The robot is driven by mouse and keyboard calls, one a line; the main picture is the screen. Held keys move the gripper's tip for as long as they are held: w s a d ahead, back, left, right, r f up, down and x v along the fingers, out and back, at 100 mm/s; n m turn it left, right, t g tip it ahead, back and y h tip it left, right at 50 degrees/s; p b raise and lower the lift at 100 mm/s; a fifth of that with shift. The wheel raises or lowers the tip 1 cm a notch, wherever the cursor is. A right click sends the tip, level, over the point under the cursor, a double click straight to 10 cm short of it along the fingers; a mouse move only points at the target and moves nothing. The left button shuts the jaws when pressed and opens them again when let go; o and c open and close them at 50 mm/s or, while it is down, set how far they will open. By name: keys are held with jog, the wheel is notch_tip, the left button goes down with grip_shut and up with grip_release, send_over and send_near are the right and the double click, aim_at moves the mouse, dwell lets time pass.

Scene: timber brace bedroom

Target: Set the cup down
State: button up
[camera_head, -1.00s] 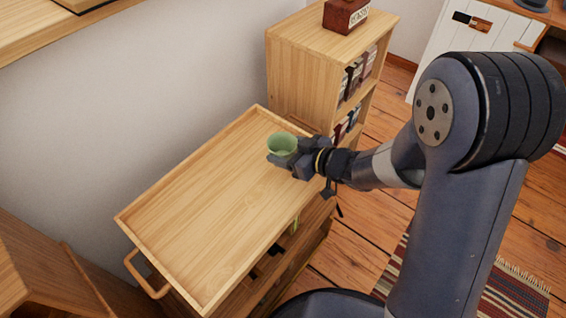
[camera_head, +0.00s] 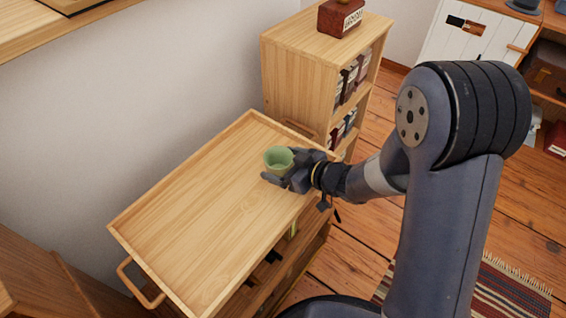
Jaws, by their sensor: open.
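A small green cup (camera_head: 278,160) is upright at the far right part of the wooden trolley's tray top (camera_head: 205,205). It appears to stand on the tray surface, though its base is partly hidden by my gripper. My gripper (camera_head: 272,174) is open, low over the tray, with its fingers around or close beside the cup from the right. Whether a finger touches the cup cannot be told. My wrist and arm reach in over the tray's right edge.
The tray has a raised rim and a bare left and middle surface. A wooden shelf (camera_head: 290,75) with books stands behind it, carrying a dark red box (camera_head: 340,17). A white wall runs along the left. A striped rug (camera_head: 508,292) lies on the floor at right.

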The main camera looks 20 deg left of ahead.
jog(key=shift+r, duration=0.3)
jog(key=p+v, duration=0.3)
jog(key=v, duration=0.7)
jog(key=shift+d+r, duration=0.1)
jog(key=shift+d, duration=0.2)
jog(key=shift+s+d+r, duration=0.15)
jog(key=shift+s+d, duration=0.1)
jog(key=shift+d, duration=0.35)
